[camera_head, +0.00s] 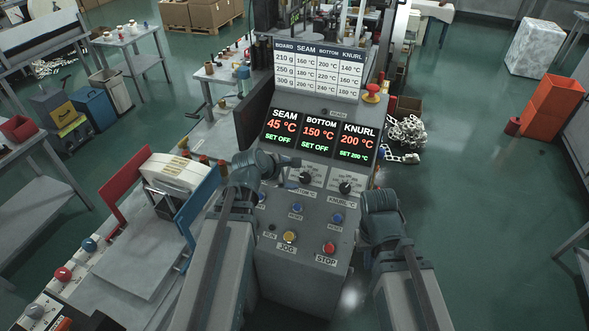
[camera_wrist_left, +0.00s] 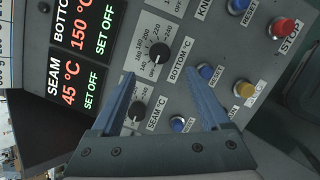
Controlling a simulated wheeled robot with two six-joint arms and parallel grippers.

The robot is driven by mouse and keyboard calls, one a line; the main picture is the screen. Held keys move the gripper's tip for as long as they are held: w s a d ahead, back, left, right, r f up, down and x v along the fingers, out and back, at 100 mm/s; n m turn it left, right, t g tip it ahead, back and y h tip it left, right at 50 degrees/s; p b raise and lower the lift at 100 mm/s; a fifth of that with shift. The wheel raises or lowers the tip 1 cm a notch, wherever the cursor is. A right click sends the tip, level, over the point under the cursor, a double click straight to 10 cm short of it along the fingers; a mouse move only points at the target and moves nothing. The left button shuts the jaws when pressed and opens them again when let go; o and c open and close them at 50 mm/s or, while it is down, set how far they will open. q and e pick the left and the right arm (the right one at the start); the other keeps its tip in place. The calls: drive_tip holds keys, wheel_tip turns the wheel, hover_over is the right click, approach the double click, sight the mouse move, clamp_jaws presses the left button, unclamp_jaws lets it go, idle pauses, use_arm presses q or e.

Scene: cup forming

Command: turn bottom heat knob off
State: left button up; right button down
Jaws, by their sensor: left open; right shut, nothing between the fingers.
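The bottom heat knob (camera_head: 305,177) is a black dial on the grey sloped panel. In the left wrist view the bottom knob (camera_wrist_left: 159,52) lies just beyond the gap between the fingers, apparently untouched. The bottom display (camera_head: 319,133) reads 150 °C in red and SET OFF in green. My left gripper (camera_head: 287,171) is open and empty beside the knob; its fingers also show in the left wrist view (camera_wrist_left: 158,72). My right gripper (camera_head: 381,200) is shut and empty at the panel's right edge; its fingertips are hard to make out.
The seam knob (camera_wrist_left: 137,109) lies close to the left fingers. The knurl knob (camera_head: 345,188) is to the right of the bottom knob. Blue reset buttons (camera_head: 297,208), a yellow jog button (camera_head: 290,236) and a red stop button (camera_head: 329,248) sit lower down.

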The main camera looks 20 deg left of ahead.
use_arm(q)
drive_tip(key=p+v, duration=0.2)
drive_tip(key=v, duration=0.1)
drive_tip(key=shift+s+a+r, duration=0.15)
drive_tip(key=shift+s+r, duration=0.1)
drive_tip(key=shift+r, duration=0.05)
use_arm(e)
drive_tip(key=r, duration=0.2)
drive_tip(key=shift+s+a+r, duration=0.25)
drive_tip(key=shift+r, duration=0.15)
use_arm(q)
drive_tip(key=s+d+f+m+g+y+b, duration=0.2)
drive_tip(key=s+d+f+m, duration=0.4)
drive_tip(key=m, duration=0.7)
drive_tip(key=s+d+f+m+g+y+b, duration=0.2)
drive_tip(key=s+d+f+m+g+b, duration=0.3)
drive_tip(key=s+d+m, duration=0.4)
wheel_tip(320, 180, down, 2)
drive_tip(key=s+m+g, duration=0.1)
drive_tip(key=m, duration=0.2)
drive_tip(key=shift+s+d+m, duration=0.2)
drive_tip(key=shift+s+m, duration=0.15)
drive_tip(key=shift+m, duration=0.05)
use_arm(e)
wheel_tip(320, 180, down, 7)
use_arm(q)
drive_tip(key=shift+a, duration=0.1)
use_arm(e)
drive_tip(key=shift+a+f, duration=0.1)
